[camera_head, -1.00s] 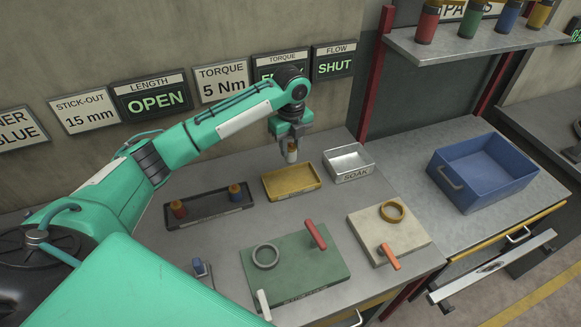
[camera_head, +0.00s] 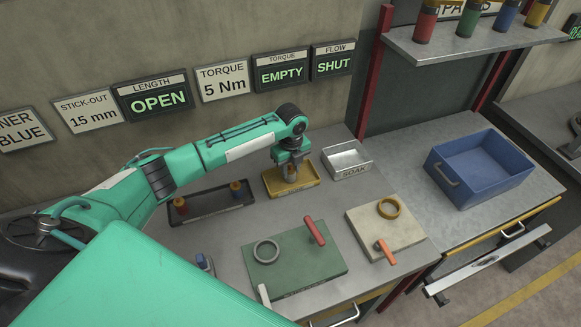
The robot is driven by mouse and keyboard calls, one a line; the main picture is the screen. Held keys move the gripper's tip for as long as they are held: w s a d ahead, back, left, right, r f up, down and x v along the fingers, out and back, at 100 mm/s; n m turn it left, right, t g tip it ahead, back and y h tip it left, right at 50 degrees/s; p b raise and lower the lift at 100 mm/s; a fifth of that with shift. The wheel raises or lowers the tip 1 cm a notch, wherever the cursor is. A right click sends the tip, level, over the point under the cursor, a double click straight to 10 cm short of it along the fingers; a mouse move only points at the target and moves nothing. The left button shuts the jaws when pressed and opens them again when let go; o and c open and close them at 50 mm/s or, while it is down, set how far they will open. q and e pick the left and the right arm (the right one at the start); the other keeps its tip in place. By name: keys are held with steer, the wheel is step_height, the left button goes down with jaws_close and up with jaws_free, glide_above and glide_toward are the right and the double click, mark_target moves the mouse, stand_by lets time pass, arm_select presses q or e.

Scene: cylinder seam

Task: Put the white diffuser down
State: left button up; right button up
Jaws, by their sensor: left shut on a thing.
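My left gripper (camera_head: 291,172) is shut on a small cylindrical piece (camera_head: 290,177), low over the yellow tray (camera_head: 306,184). The piece shows a brown-orange part; its pale part is mostly hidden by the fingers, so I cannot make out the white diffuser clearly. Its lower end is at the tray's inside, and I cannot tell whether it touches the floor of the tray. My right gripper is not in view.
A metal SOAK tray (camera_head: 370,169) stands just right of the yellow tray. A dark tray (camera_head: 211,210) with two orange-topped pieces lies left. A green mat (camera_head: 296,265), a pale board (camera_head: 404,234) and a blue bin (camera_head: 490,190) are nearer or further right.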

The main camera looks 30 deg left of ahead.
mark_target(291, 169)
arm_select(q)
steer(key=shift+f, duration=0.15)
steer(key=o, duration=1.1)
step_height(291, 169, up, 12)
steer(key=b, duration=0.3)
steer(key=shift+r, duration=0.2)
steer(key=shift+f, duration=0.1)
